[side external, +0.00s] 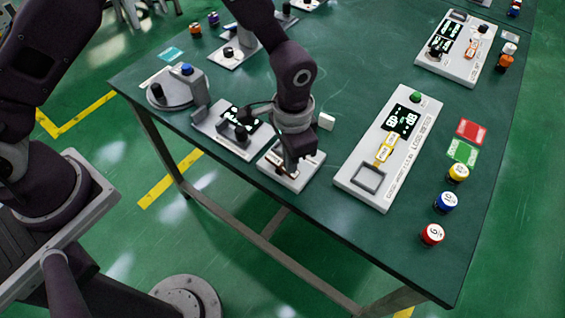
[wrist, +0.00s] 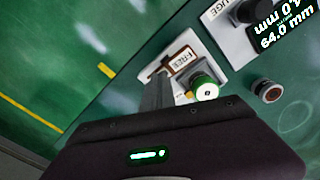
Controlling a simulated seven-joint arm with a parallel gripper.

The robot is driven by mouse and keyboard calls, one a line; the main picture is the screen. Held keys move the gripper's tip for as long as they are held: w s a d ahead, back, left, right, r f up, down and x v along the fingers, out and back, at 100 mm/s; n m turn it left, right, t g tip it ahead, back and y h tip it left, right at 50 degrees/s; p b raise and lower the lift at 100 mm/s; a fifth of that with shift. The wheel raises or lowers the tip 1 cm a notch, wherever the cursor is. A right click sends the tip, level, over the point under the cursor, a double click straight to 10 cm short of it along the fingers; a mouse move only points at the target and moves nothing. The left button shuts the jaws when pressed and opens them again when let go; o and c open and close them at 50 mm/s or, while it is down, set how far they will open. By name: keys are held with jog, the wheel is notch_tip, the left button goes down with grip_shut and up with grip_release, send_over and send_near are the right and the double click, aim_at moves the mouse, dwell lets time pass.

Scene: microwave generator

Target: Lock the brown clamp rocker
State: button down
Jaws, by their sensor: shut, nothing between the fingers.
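The brown clamp rocker (wrist: 186,60) sits on a small white base plate near the table's front edge. In the wrist view the white label beside it (wrist: 184,53) appears to read "FREE". In the side view the base plate (side external: 309,172) shows under my gripper, which hides most of the rocker. My gripper (side external: 291,165) points down over the plate, with its fingers shut and empty. In the wrist view the fingers (wrist: 157,92) are close beside the rocker; I cannot tell whether they touch it. A green-topped round part (wrist: 205,88) stands next to the rocker.
A gauge unit (side external: 238,130) with a dark display stands just left of the clamp. A long white panel (side external: 388,150) with a display lies to the right. Yellow (side external: 458,172), blue (side external: 445,202) and red (side external: 432,234) capped cylinders stand at the right. The table between clamp and panel is clear.

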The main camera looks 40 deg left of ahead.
notch_tip(320, 180, up, 7)
dwell(0.5)
notch_tip(320, 180, up, 9)
jog(key=n+t, duration=0.1)
send_over(271, 159)
jog(key=s+a+r+n+t, duration=0.2)
jog(key=s+a+r, duration=0.45)
jog(key=r, duration=0.25)
jog(key=s+a+r+n+t, duration=0.2)
jog(key=s+a, duration=0.5)
jog(key=s, duration=0.5)
jog(key=shift+s+a+r+n+t, duration=0.2)
jog(key=shift+s+r+n+t, duration=0.1)
jog(key=shift+r+n, duration=0.25)
